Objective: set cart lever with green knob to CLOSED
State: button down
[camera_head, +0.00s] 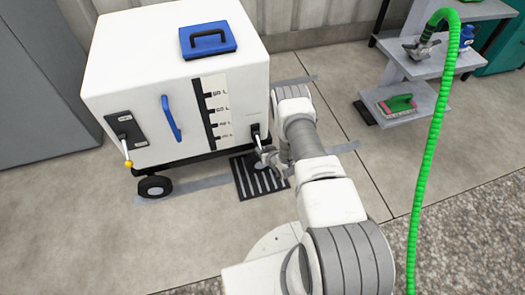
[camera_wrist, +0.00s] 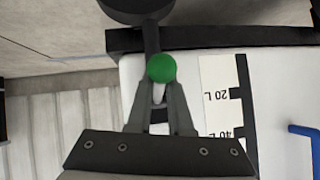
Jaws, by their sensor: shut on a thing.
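The white cart (camera_head: 165,65) stands at the left in the head view. Its lever with the green knob is at the cart's lower right front corner, where my gripper (camera_head: 266,157) hides the knob. In the wrist view the green knob (camera_wrist: 161,68) sits at the tips of my gripper (camera_wrist: 160,90), whose fingers are closed on it from both sides. I cannot read any position label for this lever.
A second lever with a yellow knob (camera_head: 128,163) is at the cart's left front. A blue handle (camera_head: 171,118) and a level scale (camera_head: 215,108) lie between them. A striped floor grate (camera_head: 247,181) is below my gripper. A green hose (camera_head: 428,150) hangs at the right by shelves (camera_head: 415,103).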

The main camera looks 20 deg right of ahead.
jog(key=shift+w+a+f+t, duration=0.1)
jog(key=shift+a+f+t, duration=0.05)
jog(key=shift+f+t, duration=0.6)
jog(key=shift+w+a+f+t, duration=0.1)
jog(key=shift+f+t, duration=0.55)
jog(key=shift+t, duration=0.1)
jog(key=c, duration=0.8)
grip_release()
jog(key=shift+f, duration=0.1)
jog(key=shift+c, duration=0.2)
jog(key=shift+w, duration=0.1)
jog(key=shift+d+r, duration=0.15)
jog(key=shift+r, duration=0.1)
